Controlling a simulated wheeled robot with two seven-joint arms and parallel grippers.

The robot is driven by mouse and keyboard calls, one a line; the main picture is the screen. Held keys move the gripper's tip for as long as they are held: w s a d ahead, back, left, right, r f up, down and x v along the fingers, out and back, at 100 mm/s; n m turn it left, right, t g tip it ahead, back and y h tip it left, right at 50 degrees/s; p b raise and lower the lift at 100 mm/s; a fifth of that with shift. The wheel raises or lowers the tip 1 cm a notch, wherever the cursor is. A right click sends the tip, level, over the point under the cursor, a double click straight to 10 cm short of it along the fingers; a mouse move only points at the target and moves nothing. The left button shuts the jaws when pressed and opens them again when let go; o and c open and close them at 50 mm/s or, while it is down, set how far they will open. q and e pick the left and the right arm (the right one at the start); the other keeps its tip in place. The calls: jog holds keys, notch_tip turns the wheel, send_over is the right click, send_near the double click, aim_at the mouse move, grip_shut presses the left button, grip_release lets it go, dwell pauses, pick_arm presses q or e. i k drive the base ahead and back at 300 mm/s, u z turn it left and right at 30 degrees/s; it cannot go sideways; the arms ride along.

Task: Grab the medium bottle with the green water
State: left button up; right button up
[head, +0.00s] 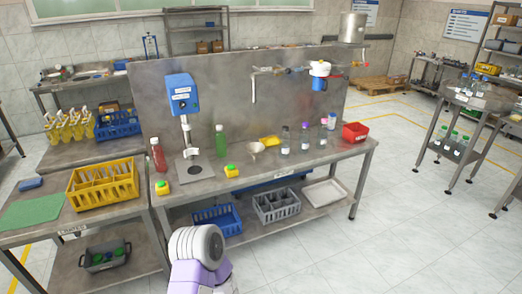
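A bottle with green liquid (221,144) stands upright on the steel workbench (262,185), just right of the blue-headed machine (182,93). A similar bottle with red liquid (158,158) stands left of that machine. Several clear bottles (285,143) stand further right on the bench, one with a purple cap. No other bottle of green liquid is clear on the bench, so I cannot compare sizes. Neither of my grippers is in view; only a purple and grey part of my own arm shows at the bottom.
Yellow blocks with green buttons (163,188) sit at the bench's front edge. A funnel (255,149) and a yellow tray (269,141) are right of the green bottle. A red bin (355,132) is at the right end. A yellow crate (102,186) stands on the left table.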

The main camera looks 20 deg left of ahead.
aim_at(220, 139)
jog(key=z, duration=0.05)
jog(key=i, duration=1.65)
jog(key=u, duration=1.3)
jog(key=i, duration=1)
jog(key=u, duration=1.1)
